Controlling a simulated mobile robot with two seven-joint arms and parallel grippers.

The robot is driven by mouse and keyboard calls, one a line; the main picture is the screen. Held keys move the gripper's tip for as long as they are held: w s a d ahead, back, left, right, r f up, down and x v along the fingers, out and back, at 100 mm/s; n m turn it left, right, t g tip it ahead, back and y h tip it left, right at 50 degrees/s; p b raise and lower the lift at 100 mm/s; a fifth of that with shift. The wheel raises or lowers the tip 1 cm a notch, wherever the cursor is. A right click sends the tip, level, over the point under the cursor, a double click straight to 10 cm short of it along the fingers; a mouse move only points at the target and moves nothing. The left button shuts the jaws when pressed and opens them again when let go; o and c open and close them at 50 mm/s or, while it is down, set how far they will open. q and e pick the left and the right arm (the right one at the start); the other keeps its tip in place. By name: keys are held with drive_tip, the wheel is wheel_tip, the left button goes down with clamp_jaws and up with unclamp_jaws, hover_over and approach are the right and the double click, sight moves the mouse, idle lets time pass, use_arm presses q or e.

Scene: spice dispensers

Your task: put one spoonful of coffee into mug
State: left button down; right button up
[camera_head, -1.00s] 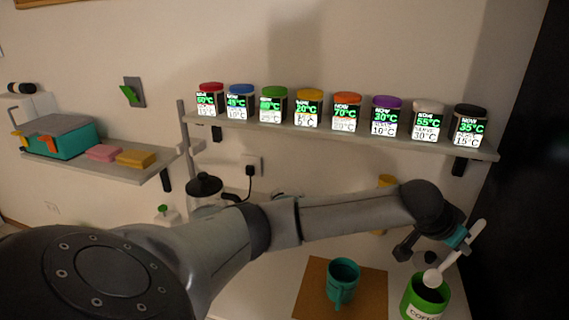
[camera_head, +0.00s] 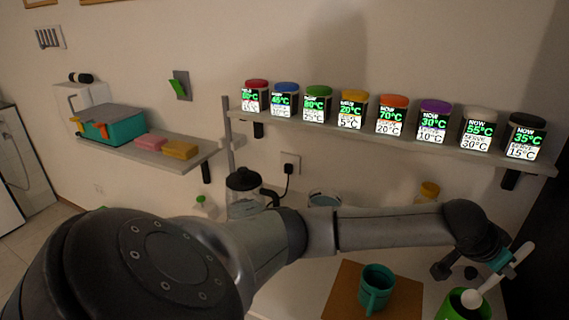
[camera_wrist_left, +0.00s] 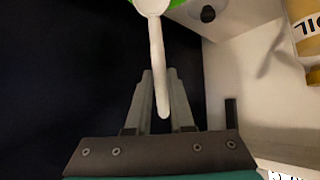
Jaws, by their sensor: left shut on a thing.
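My left gripper (camera_head: 512,264) reaches across to the right and is shut on the handle of a white spoon (camera_head: 492,284). The spoon is tilted, with its bowl low at the mouth of a green coffee canister (camera_head: 463,304). In the left wrist view the spoon (camera_wrist_left: 156,50) lies between the fingers (camera_wrist_left: 162,92), with its bowl at the top against the green canister's edge. Whether the spoon holds coffee cannot be seen. A teal mug (camera_head: 376,285) stands on a brown board (camera_head: 343,290) left of the canister. My right gripper is not in view.
A wall shelf (camera_head: 400,143) carries several lidded spice jars with lit labels above my arm. A lower shelf at the left holds pink and yellow blocks and a teal box (camera_head: 118,128).

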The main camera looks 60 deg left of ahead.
sight(485, 283)
use_arm(q)
drive_tip(key=shift+f, duration=0.2)
drive_tip(key=shift+f+b, duration=0.85)
drive_tip(key=shift+f, duration=2.1)
drive_tip(key=shift+r+p, duration=1.75)
drive_tip(key=shift+p, duration=0.6)
drive_tip(key=shift+r+p, duration=1.7)
drive_tip(key=shift+p, duration=0.5)
